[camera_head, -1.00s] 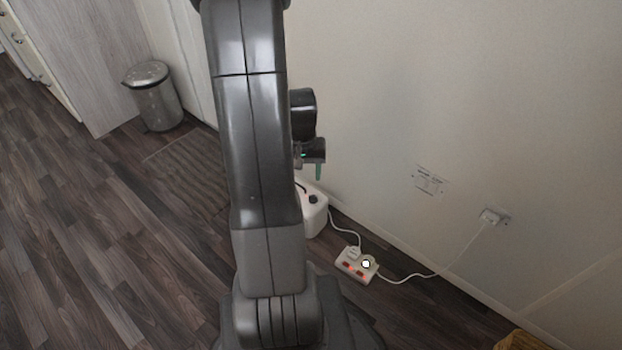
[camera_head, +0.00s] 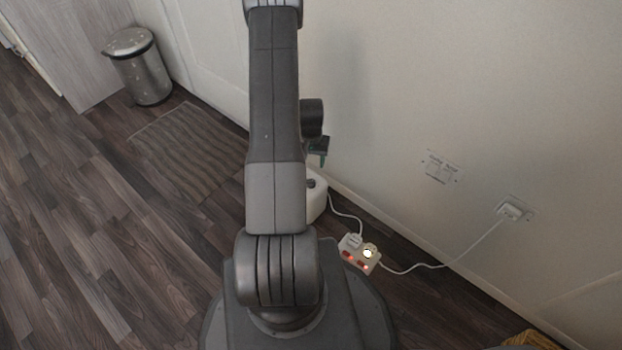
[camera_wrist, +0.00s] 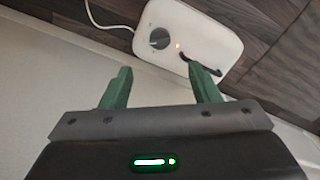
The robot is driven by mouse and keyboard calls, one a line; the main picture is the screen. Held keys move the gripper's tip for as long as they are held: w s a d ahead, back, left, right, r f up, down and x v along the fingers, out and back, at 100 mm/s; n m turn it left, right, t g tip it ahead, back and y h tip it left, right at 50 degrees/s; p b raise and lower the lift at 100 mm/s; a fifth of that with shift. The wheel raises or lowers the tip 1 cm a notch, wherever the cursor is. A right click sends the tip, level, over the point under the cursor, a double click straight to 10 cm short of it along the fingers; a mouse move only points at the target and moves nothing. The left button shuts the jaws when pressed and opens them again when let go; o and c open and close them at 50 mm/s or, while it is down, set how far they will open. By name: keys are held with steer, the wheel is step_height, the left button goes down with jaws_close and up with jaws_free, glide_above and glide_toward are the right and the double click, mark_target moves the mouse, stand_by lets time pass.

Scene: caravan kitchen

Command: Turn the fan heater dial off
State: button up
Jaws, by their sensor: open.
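The white fan heater (camera_head: 316,204) stands on the floor by the wall, partly hidden behind my arm in the head view. In the wrist view the heater (camera_wrist: 213,38) shows at the top, with a dark round dial (camera_wrist: 159,39), a small orange light beside it and a dark curved handle. My gripper (camera_wrist: 162,82) has its two green fingers spread apart with nothing between them. The dial lies beyond the fingertips, apart from them. In the head view my gripper (camera_head: 322,158) is just above the heater, mostly hidden by my arm.
A white power strip (camera_head: 359,254) with lit red switches lies on the floor right of the heater, its cable running to a wall socket (camera_head: 511,211). The wall rises close to the right of the heater. A metal bin (camera_head: 140,68) and a mat (camera_head: 185,150) are left.

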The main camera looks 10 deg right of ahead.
step_height(320, 180, down, 12)
steer(key=b, duration=0.2)
steer(key=shift+r+b, duration=0.2)
steer(key=shift+b, duration=0.2)
steer(key=shift+c, duration=0.5)
steer(key=c, duration=0.9)
steer(key=shift+n, duration=0.3)
steer(key=n+b, duration=0.2)
steer(key=n, duration=0.3)
steer(key=shift+b, duration=0.3)
steer(key=n+b, duration=0.1)
steer(key=n, duration=0.5)
steer(key=shift+n, duration=0.3)
steer(key=o, duration=1)
